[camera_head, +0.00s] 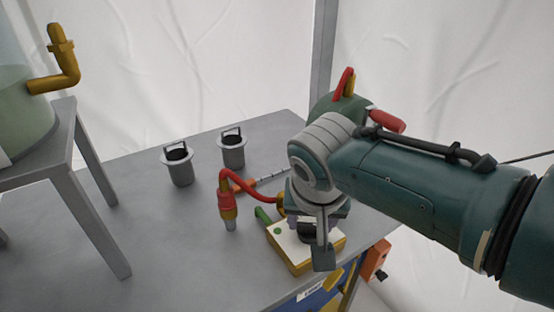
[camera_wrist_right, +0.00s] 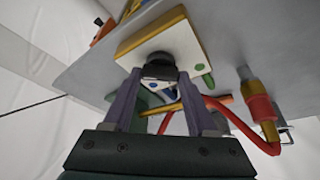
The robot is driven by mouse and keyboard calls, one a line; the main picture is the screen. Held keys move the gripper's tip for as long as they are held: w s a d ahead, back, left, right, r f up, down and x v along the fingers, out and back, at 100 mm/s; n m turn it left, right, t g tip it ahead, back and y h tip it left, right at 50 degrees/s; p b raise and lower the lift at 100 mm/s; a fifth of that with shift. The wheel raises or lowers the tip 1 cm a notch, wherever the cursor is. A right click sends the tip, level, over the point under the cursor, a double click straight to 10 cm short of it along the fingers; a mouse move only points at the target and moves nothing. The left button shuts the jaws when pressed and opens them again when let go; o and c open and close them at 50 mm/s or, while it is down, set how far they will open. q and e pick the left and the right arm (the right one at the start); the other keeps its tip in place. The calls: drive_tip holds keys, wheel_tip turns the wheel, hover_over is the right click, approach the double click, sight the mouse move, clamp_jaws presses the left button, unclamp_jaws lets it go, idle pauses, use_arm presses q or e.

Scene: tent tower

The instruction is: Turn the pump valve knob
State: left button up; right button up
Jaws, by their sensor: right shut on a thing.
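The pump is a yellow box with a white top plate (camera_head: 285,243) near the table's right edge in the head view. It also shows in the right wrist view (camera_wrist_right: 188,48). The black round valve knob (camera_wrist_right: 160,66) sits on the white plate in the right wrist view. My right gripper (camera_wrist_right: 160,78) has one finger on each side of the knob and is shut on it. In the head view my right gripper (camera_head: 312,228) is over the pump and hides most of the knob. My left gripper is in neither view.
A red hose (camera_head: 242,194) runs from the pump to a red and yellow nozzle (camera_head: 227,207) standing left of it. Two grey lidded cups (camera_head: 180,168) (camera_head: 232,152) stand further back. A grey stand holds a tank with a yellow tap (camera_head: 68,75) at left. The table's (camera_head: 160,245) front left is clear.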

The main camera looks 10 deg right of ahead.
idle(0.5)
drive_tip(key=o, duration=1.4)
drive_tip(key=shift+c, duration=0.2)
drive_tip(key=shift+r, duration=0.1)
drive_tip(key=shift+s+r+p, duration=0.1)
drive_tip(key=shift+r+p, duration=0.3)
drive_tip(key=shift+p, duration=0.05)
drive_tip(key=p+v, duration=0.5)
drive_tip(key=v, duration=0.4)
drive_tip(key=shift+p, duration=0.3)
drive_tip(key=shift+s, duration=0.1)
drive_tip(key=shift+a, duration=0.1)
